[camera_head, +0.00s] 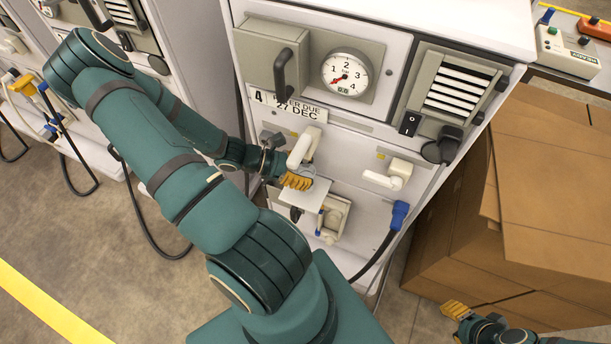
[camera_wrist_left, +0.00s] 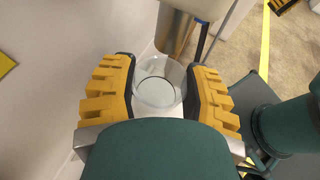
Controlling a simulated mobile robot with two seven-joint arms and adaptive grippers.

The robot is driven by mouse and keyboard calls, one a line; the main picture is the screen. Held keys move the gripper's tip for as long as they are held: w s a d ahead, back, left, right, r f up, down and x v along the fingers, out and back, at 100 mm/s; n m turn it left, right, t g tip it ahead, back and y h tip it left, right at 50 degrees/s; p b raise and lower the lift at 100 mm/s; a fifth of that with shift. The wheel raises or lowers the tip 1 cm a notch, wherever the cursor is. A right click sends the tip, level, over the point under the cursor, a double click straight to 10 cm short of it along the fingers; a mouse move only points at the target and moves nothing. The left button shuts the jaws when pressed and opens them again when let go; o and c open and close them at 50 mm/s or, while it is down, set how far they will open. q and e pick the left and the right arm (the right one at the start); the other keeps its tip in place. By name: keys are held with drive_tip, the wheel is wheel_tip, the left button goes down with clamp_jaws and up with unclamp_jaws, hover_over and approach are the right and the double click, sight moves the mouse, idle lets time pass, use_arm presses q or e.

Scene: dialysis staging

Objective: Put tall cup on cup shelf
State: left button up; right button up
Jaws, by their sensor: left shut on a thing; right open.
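My left gripper (camera_head: 299,180) is at the front of the white machine. In the left wrist view its yellow fingers (camera_wrist_left: 160,92) are shut on the clear tall cup (camera_wrist_left: 158,83), one on each side. In the head view the cup is mostly hidden by the fingers. A small white plate, apparently the cup shelf (camera_head: 313,197), sticks out from the machine just below the gripper, beneath a white spout. I cannot tell whether the cup touches it. My right gripper (camera_head: 456,311) is open and empty at the lower right.
The machine carries a round gauge (camera_head: 347,73), a black handle (camera_head: 284,72) and a second white spout (camera_head: 391,176). A blue connector (camera_head: 399,214) with a cable hangs right of the shelf. Cardboard boxes (camera_head: 540,210) stand at the right. Other machines are at the left.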

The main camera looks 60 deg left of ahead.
use_arm(q)
drive_tip(key=shift+a+f, duration=0.1)
drive_tip(key=shift+f, duration=0.85)
drive_tip(key=shift+r, duration=0.1)
drive_tip(key=o, duration=0.7)
drive_tip(key=shift+o, duration=0.2)
